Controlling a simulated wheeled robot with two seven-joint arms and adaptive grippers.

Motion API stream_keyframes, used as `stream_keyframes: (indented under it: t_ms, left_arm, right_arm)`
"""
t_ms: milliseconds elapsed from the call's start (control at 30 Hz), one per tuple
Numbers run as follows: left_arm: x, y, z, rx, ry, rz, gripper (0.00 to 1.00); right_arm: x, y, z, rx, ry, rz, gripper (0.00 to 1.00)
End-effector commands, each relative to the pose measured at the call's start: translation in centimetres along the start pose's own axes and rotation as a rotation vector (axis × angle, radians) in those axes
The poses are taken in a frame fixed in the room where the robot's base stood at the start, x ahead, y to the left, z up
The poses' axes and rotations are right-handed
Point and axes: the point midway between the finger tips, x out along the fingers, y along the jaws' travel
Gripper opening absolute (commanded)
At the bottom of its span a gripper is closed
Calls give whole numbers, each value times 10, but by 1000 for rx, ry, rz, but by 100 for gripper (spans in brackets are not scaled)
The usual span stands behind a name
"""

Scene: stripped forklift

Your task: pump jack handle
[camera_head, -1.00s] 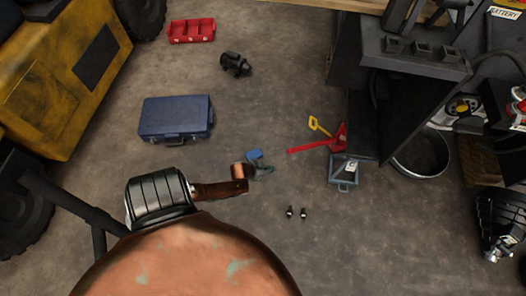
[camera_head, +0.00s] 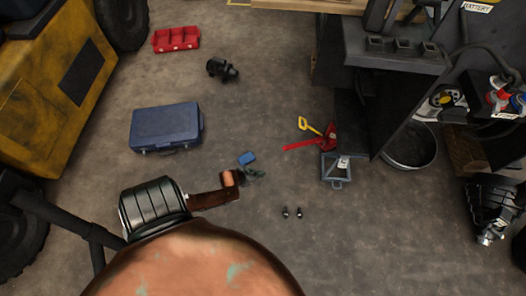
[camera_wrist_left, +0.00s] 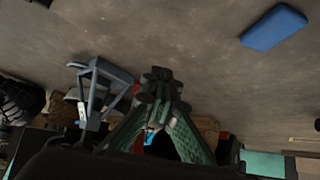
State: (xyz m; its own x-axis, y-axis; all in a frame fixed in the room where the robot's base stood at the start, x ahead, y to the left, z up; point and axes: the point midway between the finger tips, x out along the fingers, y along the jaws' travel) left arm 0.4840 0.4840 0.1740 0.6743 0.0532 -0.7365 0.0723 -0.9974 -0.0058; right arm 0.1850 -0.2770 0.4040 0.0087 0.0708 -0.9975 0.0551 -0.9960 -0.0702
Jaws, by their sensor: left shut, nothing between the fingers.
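A red floor jack (camera_head: 328,138) stands on the floor right of centre in the head view. A yellow handle (camera_head: 309,126) rises at its upper left, and a red bar (camera_head: 300,146) reaches left. My left gripper (camera_head: 258,176) is left of and below the jack in that view, apart from it, shut and empty. In the left wrist view its green fingers (camera_wrist_left: 160,82) meet at the tips. Only a little red shows beside them, so the jack is mostly hidden there. My right gripper is in neither view.
A grey-blue stand (camera_head: 336,172) is just below the jack. A small blue block (camera_head: 247,158) lies near my left gripper. A dark bucket (camera_head: 408,147) is at right.

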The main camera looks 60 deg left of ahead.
Motion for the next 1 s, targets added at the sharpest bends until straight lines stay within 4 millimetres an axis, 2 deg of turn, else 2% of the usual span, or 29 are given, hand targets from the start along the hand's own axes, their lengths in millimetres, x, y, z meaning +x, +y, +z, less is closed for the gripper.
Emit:
stream_keyframes:
  t_ms: [133, 267, 367, 467, 600, 700, 800, 900, 1000]
  left_arm:
    - [-11, 19, 14, 6, -42, 7, 0]
    - [-42, 61, 42, 22, -145, 20, 0]
    - [-85, 98, 64, 40, -251, 33, 0]
    - [-138, 130, 78, 57, -360, 49, 0]
    - [-221, 162, 85, 75, -502, 73, 0]
    - [-278, 175, 84, 82, -588, 90, 0]
    - [-326, 181, 80, 86, -654, 105, 0]
    - [-359, 184, 76, 89, -699, 114, 0]
    - [-377, 184, 74, 91, -723, 119, 0]
  right_arm:
    - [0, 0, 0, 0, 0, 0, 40]
    - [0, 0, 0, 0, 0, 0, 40]
    - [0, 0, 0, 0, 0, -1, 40]
    - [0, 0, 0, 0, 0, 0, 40]
    - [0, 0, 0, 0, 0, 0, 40]
    - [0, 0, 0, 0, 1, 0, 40]
    - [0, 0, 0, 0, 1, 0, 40]
    - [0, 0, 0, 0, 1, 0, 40]
    - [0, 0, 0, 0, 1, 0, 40]
